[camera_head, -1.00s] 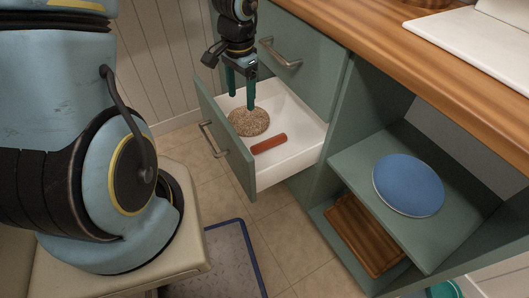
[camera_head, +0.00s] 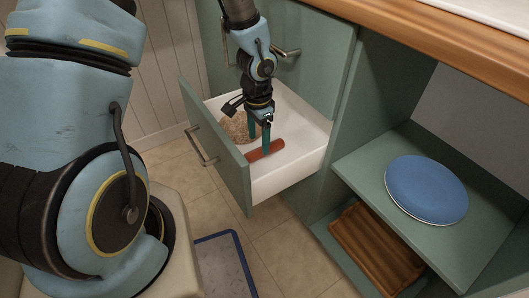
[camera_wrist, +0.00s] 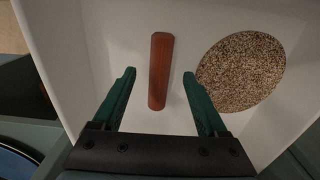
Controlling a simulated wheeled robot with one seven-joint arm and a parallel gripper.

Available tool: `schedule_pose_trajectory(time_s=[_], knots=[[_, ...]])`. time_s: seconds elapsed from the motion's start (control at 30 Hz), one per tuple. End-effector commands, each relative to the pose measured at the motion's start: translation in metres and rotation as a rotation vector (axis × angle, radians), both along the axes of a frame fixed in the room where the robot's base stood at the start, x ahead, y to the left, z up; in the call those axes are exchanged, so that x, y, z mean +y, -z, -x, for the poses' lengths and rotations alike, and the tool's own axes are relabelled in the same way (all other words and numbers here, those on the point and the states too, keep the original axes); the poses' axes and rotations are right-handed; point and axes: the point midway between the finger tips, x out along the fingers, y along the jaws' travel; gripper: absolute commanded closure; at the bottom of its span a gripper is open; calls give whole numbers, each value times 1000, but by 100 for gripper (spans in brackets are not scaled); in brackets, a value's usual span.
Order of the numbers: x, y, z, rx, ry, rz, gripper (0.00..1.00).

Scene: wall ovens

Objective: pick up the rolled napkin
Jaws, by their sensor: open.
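The rolled napkin (camera_head: 266,150) is a reddish-brown cylinder lying on the white floor of the open drawer (camera_head: 300,165). In the wrist view the napkin (camera_wrist: 160,72) lies lengthwise, ahead of and between the two green fingers. My gripper (camera_head: 259,140) is open and points down into the drawer, at the napkin. One finger covers part of the napkin in the head view. In the wrist view my gripper (camera_wrist: 158,90) has clear gaps on both sides of the napkin, and nothing is held.
A speckled round mat (camera_head: 236,127) lies in the drawer beside the napkin, close to the right finger in the wrist view. The drawer front (camera_head: 215,145) and walls surround the space. A blue plate (camera_head: 426,188) and a wooden board (camera_head: 375,250) sit on shelves to the right.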

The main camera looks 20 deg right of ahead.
Motion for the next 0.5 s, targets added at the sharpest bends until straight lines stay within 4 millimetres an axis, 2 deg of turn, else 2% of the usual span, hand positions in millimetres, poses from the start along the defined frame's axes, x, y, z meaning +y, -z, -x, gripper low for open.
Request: schedule_pose_trajectory(time_s=[0.3, 0.5], knots=[[0, 45, 0, 1, 2, -1, 24], [0, 47, -1, 0, -1, 0, 24]])
